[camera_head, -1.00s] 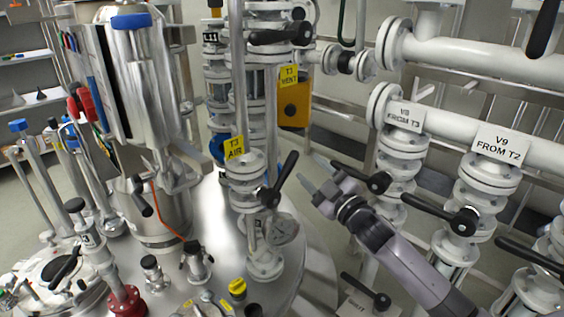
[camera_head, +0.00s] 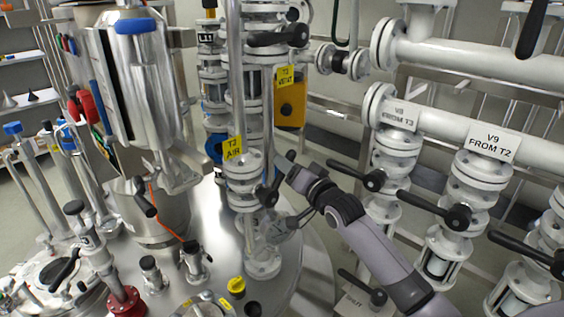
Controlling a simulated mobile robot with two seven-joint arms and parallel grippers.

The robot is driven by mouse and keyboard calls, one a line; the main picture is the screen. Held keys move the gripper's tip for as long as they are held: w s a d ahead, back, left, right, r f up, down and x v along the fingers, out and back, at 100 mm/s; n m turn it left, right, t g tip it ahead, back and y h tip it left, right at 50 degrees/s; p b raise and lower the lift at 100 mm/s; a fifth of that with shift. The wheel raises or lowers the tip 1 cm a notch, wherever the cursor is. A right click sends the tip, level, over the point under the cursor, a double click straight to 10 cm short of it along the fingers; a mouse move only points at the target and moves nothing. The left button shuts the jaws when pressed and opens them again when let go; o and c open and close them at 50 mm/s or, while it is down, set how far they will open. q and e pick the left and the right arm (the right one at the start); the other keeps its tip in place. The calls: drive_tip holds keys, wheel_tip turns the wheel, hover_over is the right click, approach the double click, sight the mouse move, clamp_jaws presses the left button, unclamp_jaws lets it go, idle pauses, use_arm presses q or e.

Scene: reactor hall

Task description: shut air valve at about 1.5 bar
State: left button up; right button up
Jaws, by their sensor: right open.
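The air valve (camera_head: 243,172) is a white flanged valve with a yellow tag (camera_head: 234,149) reading T3 AIR, on the steel vessel lid. Its black lever (camera_head: 271,191) slants up and to the right from the valve body. My right gripper (camera_head: 284,177) comes in from the right and is open at the lever. It covers part of the lever; whether the fingers touch it I cannot tell. My left gripper is not in view. I see no readable pressure gauge.
A second valve with a yellow T3 VENT tag (camera_head: 284,77) and a black lever (camera_head: 278,38) stands behind and above. White pipes with black-levered valves, one labelled V9 FROM T2 (camera_head: 492,142), fill the right side.

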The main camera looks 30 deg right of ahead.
drive_tip(key=shift+w+a, duration=0.15)
drive_tip(key=shift+w, duration=1.6)
clamp_jaws()
